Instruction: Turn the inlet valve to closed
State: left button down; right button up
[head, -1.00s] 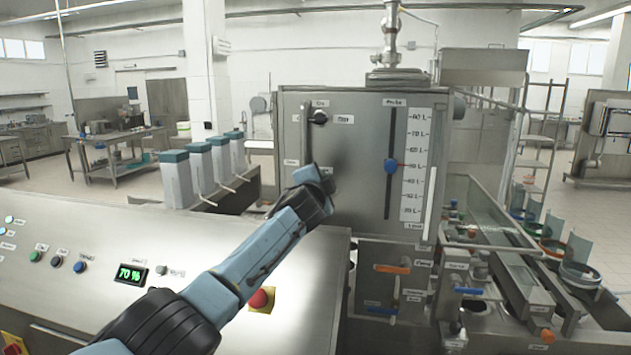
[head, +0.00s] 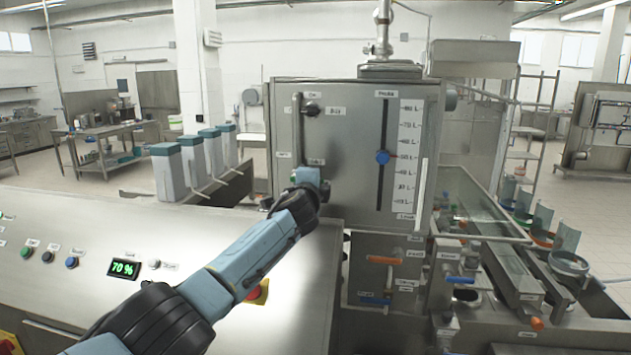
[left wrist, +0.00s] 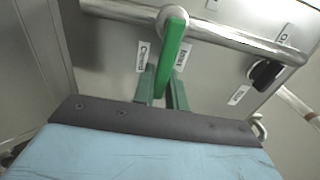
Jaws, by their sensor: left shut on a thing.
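The inlet valve's green lever (left wrist: 174,45) shows in the left wrist view. It sits on a round hub on a steel pipe (left wrist: 225,32) and stands out roughly square to the pipe. My left gripper (left wrist: 161,92) is shut on the lever's outer end. A "Closed" label (left wrist: 142,56) and an "Inlet" label (left wrist: 183,56) lie on either side of the lever. In the head view my left gripper (head: 306,178) is at the lower end of the vertical pipe (head: 297,130) on the tank's front, and largely hides the lever. My right gripper is not in view.
The steel tank (head: 345,190) has a black knob (head: 312,108) above my gripper and a blue slider (head: 382,157) to the right. Below are an orange handle (head: 385,260) and a blue handle (head: 375,301). A control panel (head: 190,245) with a 70 % display lies under my arm.

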pick_arm(q)
jog(key=c, duration=1.4)
grip_release()
jog(key=shift+w, duration=0.1)
jog(key=shift+c, duration=0.2)
jog(key=shift+s, duration=0.2)
jog(key=s+a, duration=0.1)
jog(key=s, duration=1.2)
jog(key=shift+a, duration=0.35)
